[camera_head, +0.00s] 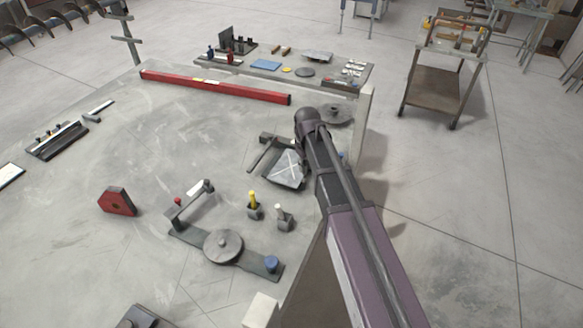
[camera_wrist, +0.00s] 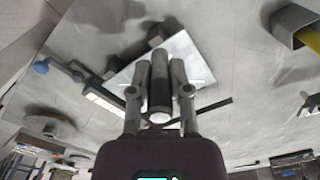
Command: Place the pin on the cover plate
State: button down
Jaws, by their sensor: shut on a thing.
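In the wrist view, my gripper (camera_wrist: 160,68) has its two fingers closed around a dark cylinder with a pale end, the pin (camera_wrist: 159,90). A pale flat square plate (camera_wrist: 196,62), which looks like the cover plate, lies behind the pin in that view. I cannot tell whether the pin touches it. In the head view this plate (camera_head: 287,171), with light crossed lines on it, sits in a dark frame on the table, left of my arm. My gripper and the pin cannot be made out clearly there.
The large grey table (camera_head: 120,150) has much bare surface. A red bar (camera_head: 215,86) lies toward the back. A yellow-topped piece (camera_head: 254,204), a grey block (camera_head: 284,218), a round disc (camera_head: 223,246) on a dark strip and a red block (camera_head: 117,201) stand nearer.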

jog(key=s+d, duration=0.2)
jog(key=s, duration=0.3)
jog(key=shift+s+d+f, duration=0.15)
jog(key=shift+s+d, duration=0.05)
jog(key=shift+d, duration=0.2)
jog(key=b, duration=0.2)
send_over(292, 166)
jog(key=s, duration=0.1)
jog(key=shift+s+d+f, duration=0.2)
jog(key=shift+f, duration=0.5)
jog(key=shift+w, duration=0.1)
jog(key=shift+w+a, duration=0.15)
jog(key=shift+w, duration=0.05)
jog(key=shift+w+a+f+b, duration=0.2)
jog(key=shift+w+f+b, duration=0.15)
jog(key=shift+f, duration=0.2)
jog(key=shift+f+b, duration=1.25)
jog(key=shift+f, duration=0.05)
jog(key=shift+f, duration=0.15)
